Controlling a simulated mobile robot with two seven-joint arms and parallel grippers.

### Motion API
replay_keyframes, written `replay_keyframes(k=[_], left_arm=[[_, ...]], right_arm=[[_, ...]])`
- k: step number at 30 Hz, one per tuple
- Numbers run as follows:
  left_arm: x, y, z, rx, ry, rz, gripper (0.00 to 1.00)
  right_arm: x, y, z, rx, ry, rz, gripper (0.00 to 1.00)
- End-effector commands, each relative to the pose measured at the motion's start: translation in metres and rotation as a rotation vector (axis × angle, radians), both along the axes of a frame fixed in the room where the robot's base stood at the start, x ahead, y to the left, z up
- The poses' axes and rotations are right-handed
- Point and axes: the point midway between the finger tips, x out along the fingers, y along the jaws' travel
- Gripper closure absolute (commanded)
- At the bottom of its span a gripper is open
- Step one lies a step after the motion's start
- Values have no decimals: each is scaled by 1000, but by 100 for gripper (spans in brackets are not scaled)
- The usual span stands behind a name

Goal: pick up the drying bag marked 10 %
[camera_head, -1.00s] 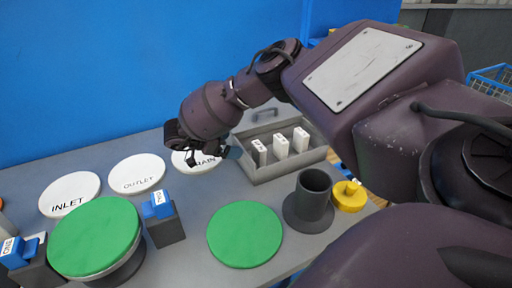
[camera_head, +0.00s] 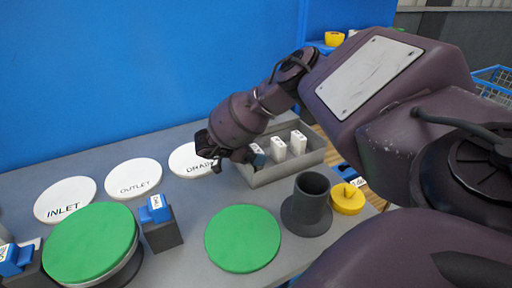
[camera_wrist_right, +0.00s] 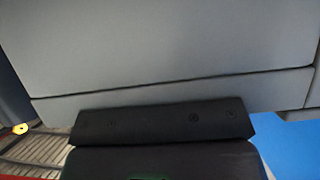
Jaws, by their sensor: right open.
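Three small white drying bags stand upright in a grey tray (camera_head: 290,170): a left one (camera_head: 257,156), a middle one (camera_head: 278,148) and a right one (camera_head: 298,142). Their marks are too small to read, so I cannot tell which says 10 %. My right gripper (camera_head: 232,162) is open at the tray's left end, close to the left bag and partly in front of it. I cannot tell whether it touches that bag. The right wrist view shows a plain grey surface and a dark part close up, with no bag visible. My left gripper is not in view.
White discs marked INLET (camera_head: 65,199), OUTLET (camera_head: 133,178) and DRAIN (camera_head: 190,160) lie along the back. A green disc (camera_head: 243,238), a dark flanged cup (camera_head: 311,205) and a yellow knobbed part (camera_head: 347,199) stand in front of the tray. A blue-topped block (camera_head: 160,230) stands left.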

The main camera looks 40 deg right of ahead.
Motion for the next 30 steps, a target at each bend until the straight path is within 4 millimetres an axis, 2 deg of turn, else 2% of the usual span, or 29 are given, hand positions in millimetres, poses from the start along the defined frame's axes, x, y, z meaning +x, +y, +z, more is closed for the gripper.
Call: replay_keyframes(k=[2,13,23,26,30], left_arm=[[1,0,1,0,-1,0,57],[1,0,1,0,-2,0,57],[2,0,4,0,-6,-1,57],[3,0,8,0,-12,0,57],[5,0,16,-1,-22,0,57]], right_arm=[[0,0,1,0,-1,0,0],[0,0,1,1,-1,0,55],[1,0,6,0,-2,0,56],[1,0,18,1,-5,0,56],[1,0,47,1,-8,-2,56]])
